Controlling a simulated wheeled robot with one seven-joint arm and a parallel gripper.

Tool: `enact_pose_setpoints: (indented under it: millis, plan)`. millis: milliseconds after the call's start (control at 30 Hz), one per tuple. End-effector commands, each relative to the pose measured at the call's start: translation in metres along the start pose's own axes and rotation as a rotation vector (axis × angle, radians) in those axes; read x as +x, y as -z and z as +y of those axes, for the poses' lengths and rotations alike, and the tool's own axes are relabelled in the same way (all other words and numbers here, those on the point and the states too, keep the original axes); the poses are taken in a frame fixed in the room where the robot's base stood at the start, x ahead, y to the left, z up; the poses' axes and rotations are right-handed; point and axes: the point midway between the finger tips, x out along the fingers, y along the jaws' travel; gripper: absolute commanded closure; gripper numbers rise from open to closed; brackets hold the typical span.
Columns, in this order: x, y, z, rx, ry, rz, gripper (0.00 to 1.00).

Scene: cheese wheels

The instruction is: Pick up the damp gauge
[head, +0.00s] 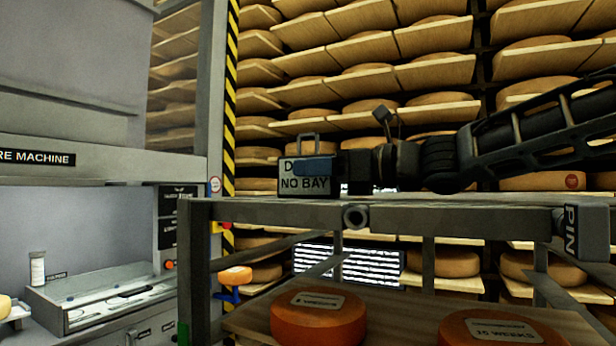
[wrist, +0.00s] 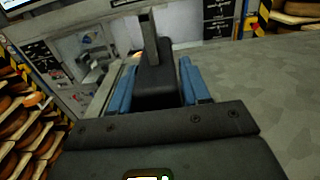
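The damp gauge (head: 304,185) appears to be the grey box with a top handle, its front lettered "D…" and "NO BAY". It stands upright at the left part of the metal rack top (head: 460,199). My gripper (head: 318,166) reaches it from the right, low over the top, and one blue finger crosses the box's front. In the wrist view the dark box (wrist: 157,88) with its upright handle lies between the two blue fingers of my gripper (wrist: 157,75). The fingers are close along both sides; whether they press on it cannot be told.
Orange cheese wheels (head: 318,322) lie on the board below the rack top. Tall shelves of cheese wheels (head: 430,65) fill the back. A striped post (head: 231,90) and a grey machine (head: 75,230) stand left. The rack top right of the box (wrist: 260,95) is bare in the wrist view.

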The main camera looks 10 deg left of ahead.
Motion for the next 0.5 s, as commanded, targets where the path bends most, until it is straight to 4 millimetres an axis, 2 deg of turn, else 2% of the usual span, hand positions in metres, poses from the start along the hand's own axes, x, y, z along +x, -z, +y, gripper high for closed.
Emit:
enact_pose_setpoints:
  millis: [67, 400, 500]
  plan:
    - [-0.0001, 0.0000, 0.0001, 0.000, 0.000, 0.000, 0.62]
    - [-0.0001, 0.0000, 0.0001, 0.000, 0.000, 0.000, 0.94]
    - [-0.0001, -0.0005, 0.0001, 0.000, 0.000, -0.001, 0.95]
